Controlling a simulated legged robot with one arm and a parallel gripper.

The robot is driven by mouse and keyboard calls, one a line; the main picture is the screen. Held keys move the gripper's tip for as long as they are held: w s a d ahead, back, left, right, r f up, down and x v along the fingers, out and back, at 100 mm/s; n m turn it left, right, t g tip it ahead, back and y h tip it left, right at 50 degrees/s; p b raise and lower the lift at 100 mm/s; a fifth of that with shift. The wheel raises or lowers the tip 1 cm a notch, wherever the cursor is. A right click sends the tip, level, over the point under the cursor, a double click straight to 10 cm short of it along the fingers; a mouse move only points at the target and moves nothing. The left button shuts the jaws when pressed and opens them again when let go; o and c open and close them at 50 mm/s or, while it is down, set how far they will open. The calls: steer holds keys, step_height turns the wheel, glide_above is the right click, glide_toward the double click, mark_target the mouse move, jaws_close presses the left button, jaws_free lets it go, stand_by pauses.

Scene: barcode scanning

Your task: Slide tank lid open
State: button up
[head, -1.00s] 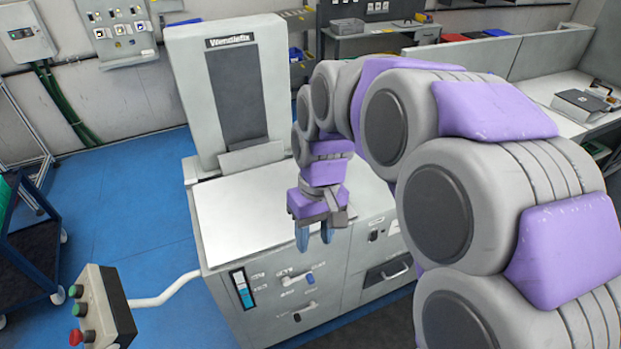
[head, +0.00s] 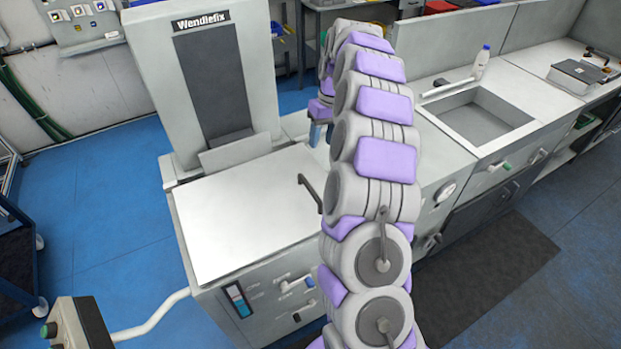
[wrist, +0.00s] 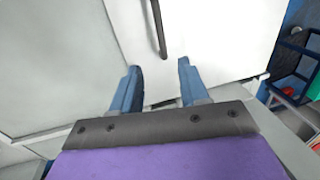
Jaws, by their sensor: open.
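The tank lid (head: 240,215) is a flat white panel on top of the grey machine. It lies flat and looks closed over the top. A thin dark bar handle (head: 310,190) stands near its right edge, its lower end hidden by my arm. In the wrist view the lid (wrist: 225,35) fills the upper middle, and the handle (wrist: 158,28) lies ahead of the fingertips, in line with the gap. My gripper (wrist: 160,67) is open, with two blue fingers apart and nothing between them. In the head view it is mostly hidden behind my arm, beyond the lid's far right corner.
The machine's tall back panel (head: 225,75) rises behind the lid. A counter with a sink basin (head: 482,118) and a white bottle (head: 481,63) is to the right. A control box (head: 80,322) stands at the lower left.

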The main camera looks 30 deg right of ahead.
mark_target(311, 187)
steer(key=a+f+b, duration=0.1)
steer(key=f, duration=0.4)
steer(key=a+f+b, duration=0.1)
steer(key=f, duration=0.5)
steer(key=a+f+b, duration=0.1)
steer(key=f, duration=0.5)
steer(key=shift+a, duration=0.2)
jaws_close()
